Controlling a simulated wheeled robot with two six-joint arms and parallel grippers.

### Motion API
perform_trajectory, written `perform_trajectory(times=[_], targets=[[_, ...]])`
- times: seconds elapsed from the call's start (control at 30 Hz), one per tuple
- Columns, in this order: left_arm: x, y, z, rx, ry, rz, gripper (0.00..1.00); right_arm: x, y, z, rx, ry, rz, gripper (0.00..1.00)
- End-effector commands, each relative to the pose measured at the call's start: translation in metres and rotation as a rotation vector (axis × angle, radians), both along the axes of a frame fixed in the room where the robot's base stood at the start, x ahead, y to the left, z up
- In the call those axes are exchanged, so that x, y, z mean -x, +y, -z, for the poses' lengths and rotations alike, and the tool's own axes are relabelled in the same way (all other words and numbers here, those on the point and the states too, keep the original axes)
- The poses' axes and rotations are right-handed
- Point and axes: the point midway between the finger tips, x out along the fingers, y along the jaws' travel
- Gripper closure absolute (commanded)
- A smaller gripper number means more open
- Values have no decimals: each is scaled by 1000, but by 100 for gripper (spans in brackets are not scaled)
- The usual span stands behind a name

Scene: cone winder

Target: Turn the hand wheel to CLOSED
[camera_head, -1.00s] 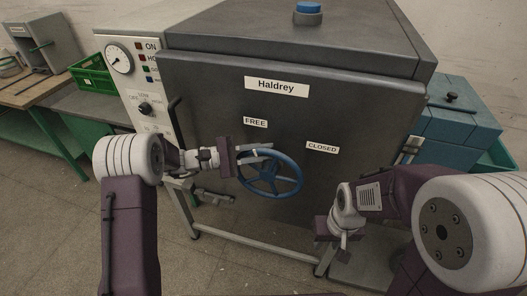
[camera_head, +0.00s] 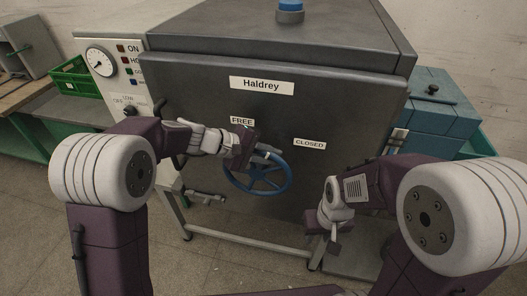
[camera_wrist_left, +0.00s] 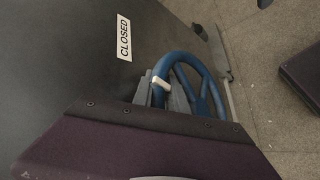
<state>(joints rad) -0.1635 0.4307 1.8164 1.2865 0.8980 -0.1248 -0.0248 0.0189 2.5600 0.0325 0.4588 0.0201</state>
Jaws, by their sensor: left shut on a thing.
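The blue hand wheel (camera_head: 258,188) is on the front of the dark Haldrey machine. It also shows in the left wrist view (camera_wrist_left: 207,75), with a white mark (camera_wrist_left: 161,83) on its rim. My left gripper (camera_head: 265,155) is shut on the rim at the wheel's top, below the FREE label (camera_head: 242,121). In the left wrist view the gripper (camera_wrist_left: 160,97) has its fingers at the rim near the white mark. The CLOSED label (camera_head: 310,143) is right of the wheel. My right gripper (camera_head: 335,243) hangs apart from the wheel, lower right; its jaw opening is unclear.
The machine (camera_head: 200,85) has a control panel with a gauge (camera_head: 101,62) at its left. A green crate (camera_head: 75,78) is on the left bench, and a blue box (camera_head: 440,110) stands at the right. Grey legs and a low bar (camera_head: 250,240) run below the wheel.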

Motion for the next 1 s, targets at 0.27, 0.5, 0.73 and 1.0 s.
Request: perform_trajectory(times=[0.27, 0.5, 0.73, 1.0], targets=[[5, -14, 5, -173, -57, 4, 100, 0, 0, -15, 0, 0, 0, 64], [7, -19, 12, -261, -83, 3, 100, 0, 0, -23, 0, 0, 0, 64], [8, -21, 16, -293, -92, 3, 100, 0, 0, -25, 0, 0, 0, 64], [8, -21, 18, -297, -92, 3, 100, 0, 0, -25, 0, 0, 0, 64]])
